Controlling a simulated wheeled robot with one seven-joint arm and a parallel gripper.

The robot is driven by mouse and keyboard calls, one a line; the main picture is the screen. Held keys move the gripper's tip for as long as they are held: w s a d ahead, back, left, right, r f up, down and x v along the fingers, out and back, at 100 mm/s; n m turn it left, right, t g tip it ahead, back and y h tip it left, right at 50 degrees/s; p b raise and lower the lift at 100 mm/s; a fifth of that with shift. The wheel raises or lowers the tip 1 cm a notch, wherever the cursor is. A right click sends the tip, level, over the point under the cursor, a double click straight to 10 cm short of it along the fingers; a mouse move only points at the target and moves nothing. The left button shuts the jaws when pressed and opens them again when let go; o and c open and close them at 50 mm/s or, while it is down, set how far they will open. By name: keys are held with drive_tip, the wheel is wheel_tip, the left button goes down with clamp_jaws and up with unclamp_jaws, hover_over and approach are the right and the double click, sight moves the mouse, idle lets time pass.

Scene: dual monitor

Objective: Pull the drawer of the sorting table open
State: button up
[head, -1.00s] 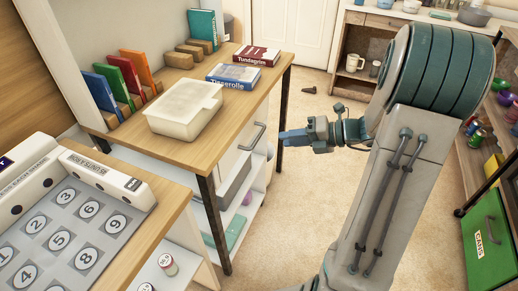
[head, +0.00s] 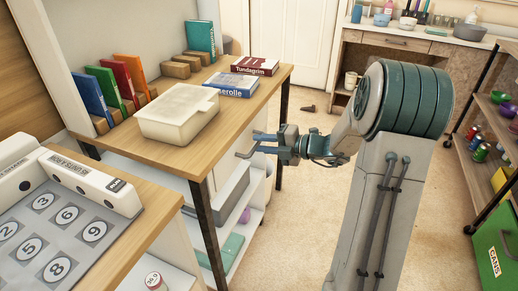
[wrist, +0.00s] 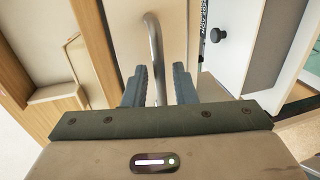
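The sorting table (head: 165,157) has a wooden top and dark legs. Its pale drawer front (head: 230,132) is under the top, on the side facing my arm. A grey metal bar handle (head: 243,154) stands out from it. My gripper (head: 262,143) is at the handle with its blue-grey fingers pointing left. In the wrist view the handle (wrist: 153,40) runs between the two open fingers (wrist: 159,85), with a gap beside it. The drawer front (wrist: 122,35) lies behind the handle and looks shut, though the fingers hide part of it.
Shelves with a grey bin (head: 228,190) are below the drawer. A shelving rack (head: 490,150) stands at the right.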

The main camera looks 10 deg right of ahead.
drive_tip(key=shift+x, duration=0.85)
clamp_jaws()
drive_tip(key=shift+d+r, duration=0.1)
drive_tip(key=f+p+v, duration=0.2)
drive_tip(key=p+v, duration=0.5)
drive_tip(key=v, duration=0.4)
drive_tip(key=f+p+v, duration=0.2)
drive_tip(key=p+v, duration=0.6)
drive_tip(key=v, duration=0.3)
drive_tip(key=shift+s+d+f, duration=0.35)
drive_tip(key=shift+s+d, duration=0.1)
drive_tip(key=shift+d, duration=0.05)
